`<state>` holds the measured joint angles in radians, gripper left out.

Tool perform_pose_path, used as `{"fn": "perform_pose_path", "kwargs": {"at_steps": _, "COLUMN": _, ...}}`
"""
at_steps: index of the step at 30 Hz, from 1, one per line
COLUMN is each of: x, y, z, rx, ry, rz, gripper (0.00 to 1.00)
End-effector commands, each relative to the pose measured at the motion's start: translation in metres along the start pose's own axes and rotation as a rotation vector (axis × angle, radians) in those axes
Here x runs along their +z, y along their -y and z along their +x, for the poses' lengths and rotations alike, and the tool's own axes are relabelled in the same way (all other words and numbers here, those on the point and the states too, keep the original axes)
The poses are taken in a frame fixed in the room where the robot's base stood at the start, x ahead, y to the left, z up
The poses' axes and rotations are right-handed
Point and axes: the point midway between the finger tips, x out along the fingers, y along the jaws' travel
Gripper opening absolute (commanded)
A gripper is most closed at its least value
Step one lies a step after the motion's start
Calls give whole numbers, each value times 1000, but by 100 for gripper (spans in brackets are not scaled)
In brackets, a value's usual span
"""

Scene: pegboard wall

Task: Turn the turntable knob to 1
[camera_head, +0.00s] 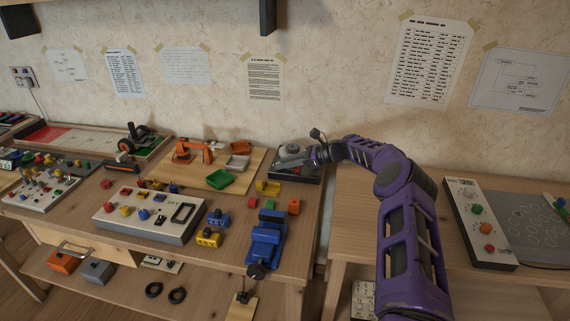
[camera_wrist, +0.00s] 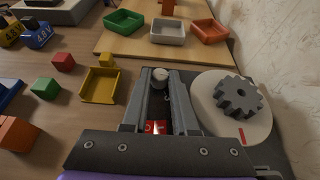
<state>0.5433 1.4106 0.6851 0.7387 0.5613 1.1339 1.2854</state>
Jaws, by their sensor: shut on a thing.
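The turntable (camera_head: 308,175) is a dark box at the back right of the left bench, beside the wall. In the wrist view its pale round platter (camera_wrist: 207,104) carries a dark grey gear (camera_wrist: 239,96) and a red mark at its rim. The small pale knob (camera_wrist: 160,74) is beside the platter, between the tips of my gripper (camera_wrist: 161,80). The fingers are shut on the knob. A small red patch (camera_wrist: 155,127) shows between the fingers, too unclear to read. In the head view my gripper (camera_head: 316,152) reaches the turntable from the right and partly hides it; the knob cannot be made out there.
A yellow tray (camera_wrist: 101,86) lies close to the left of my gripper. Green (camera_wrist: 124,21), white (camera_wrist: 167,31) and orange (camera_wrist: 208,31) trays sit on a wooden board. A blue vise (camera_head: 266,240) stands at the bench front. The wall is close behind the turntable.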

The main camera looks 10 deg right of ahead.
Motion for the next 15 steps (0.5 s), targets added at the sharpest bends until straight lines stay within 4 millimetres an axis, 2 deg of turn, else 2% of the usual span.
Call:
{"fn": "perform_pose_path", "kwargs": {"at_steps": 2, "x": 0, "y": 0, "z": 1, "rx": 1, "ry": 0, "rz": 1, "gripper": 0}}
{"fn": "perform_pose_path", "kwargs": {"at_steps": 3, "x": 0, "y": 0, "z": 1, "rx": 1, "ry": 0, "rz": 1, "gripper": 30}}
{"fn": "perform_pose_path", "kwargs": {"at_steps": 7, "x": 0, "y": 0, "z": 1, "rx": 1, "ry": 0, "rz": 1, "gripper": 54}}
{"fn": "perform_pose_path", "kwargs": {"at_steps": 8, "x": 0, "y": 0, "z": 1, "rx": 1, "ry": 0, "rz": 1, "gripper": 57}}
{"fn": "perform_pose_path", "kwargs": {"at_steps": 15, "x": 0, "y": 0, "z": 0, "rx": -1, "ry": 0, "rz": 0, "gripper": 57}}
